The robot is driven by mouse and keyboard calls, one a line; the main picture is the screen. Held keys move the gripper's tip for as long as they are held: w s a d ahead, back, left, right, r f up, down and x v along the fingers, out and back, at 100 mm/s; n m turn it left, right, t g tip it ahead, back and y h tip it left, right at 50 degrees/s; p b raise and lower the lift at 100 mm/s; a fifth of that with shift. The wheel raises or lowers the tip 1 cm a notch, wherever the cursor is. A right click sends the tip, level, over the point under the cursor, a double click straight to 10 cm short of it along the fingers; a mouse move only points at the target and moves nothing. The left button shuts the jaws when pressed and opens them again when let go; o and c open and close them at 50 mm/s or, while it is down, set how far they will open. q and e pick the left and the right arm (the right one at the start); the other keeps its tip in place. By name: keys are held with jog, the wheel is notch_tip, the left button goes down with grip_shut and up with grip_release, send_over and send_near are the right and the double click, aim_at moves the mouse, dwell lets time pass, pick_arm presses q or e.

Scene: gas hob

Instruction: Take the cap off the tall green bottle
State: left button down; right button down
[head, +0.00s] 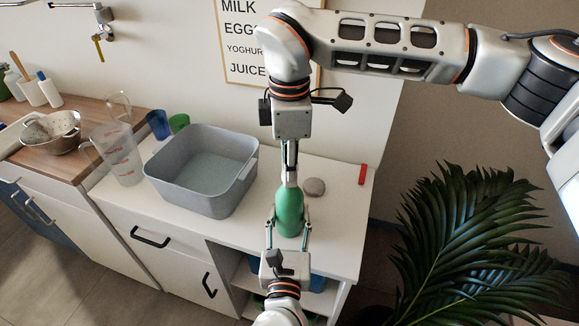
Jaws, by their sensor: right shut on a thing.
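The tall green bottle (290,212) stands upright near the front edge of the white counter. My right gripper (290,174) points straight down from above and is shut at the bottle's top, on the cap. The fingers hide most of the cap, and I cannot tell whether it is still seated on the neck. My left gripper (289,222) comes in from the bottom of the view, with one finger against each side of the bottle's body. It looks shut on the bottle.
A grey basin (205,198) stands left of the bottle. A grey stone (314,187) lies close behind it on the right, and a red block (363,174) at the counter's right end. A jug (122,158) and cups stand farther left. A palm (470,240) fills the lower right.

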jog(key=n, duration=0.5)
jog(key=shift+n, duration=0.3)
jog(key=n, duration=2.1)
jog(key=shift+r, duration=0.1)
jog(key=n, duration=2.2)
jog(key=shift+n, duration=0.3)
